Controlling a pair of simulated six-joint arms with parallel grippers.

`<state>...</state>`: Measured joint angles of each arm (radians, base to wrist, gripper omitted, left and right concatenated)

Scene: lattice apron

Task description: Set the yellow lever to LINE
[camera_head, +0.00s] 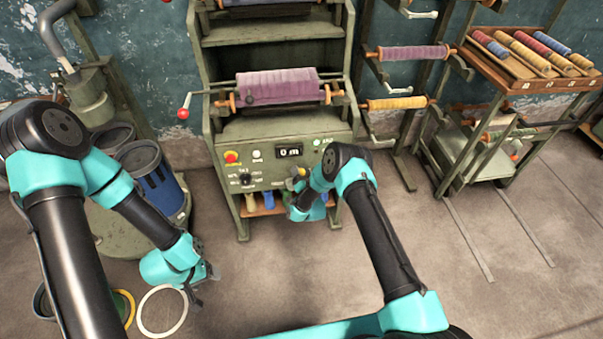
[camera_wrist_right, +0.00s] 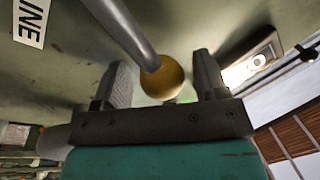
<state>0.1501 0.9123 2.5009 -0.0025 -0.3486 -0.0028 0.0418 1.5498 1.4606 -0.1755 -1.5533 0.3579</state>
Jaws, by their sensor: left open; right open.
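The yellow lever's round knob (camera_wrist_right: 163,78) sits at the end of a grey rod in the right wrist view. It is between the two fingers of my right gripper (camera_wrist_right: 165,85), which is open, with a gap visible on each side of the knob. A white label reading "INE" (camera_wrist_right: 32,20), partly cut off, is on the green panel at upper left. In the head view my right gripper (camera_head: 298,186) is at the front of the green machine's control panel (camera_head: 270,165). My left gripper (camera_head: 203,283) is low at left, away from the panel, open and apparently empty.
A red button (camera_head: 231,157) and a display reading "0 m" (camera_head: 289,152) are on the panel. A purple roll (camera_head: 278,87) lies above it. A blue bin (camera_head: 157,182) stands left, with rings (camera_head: 162,311) on the floor. Floor at right is mostly clear.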

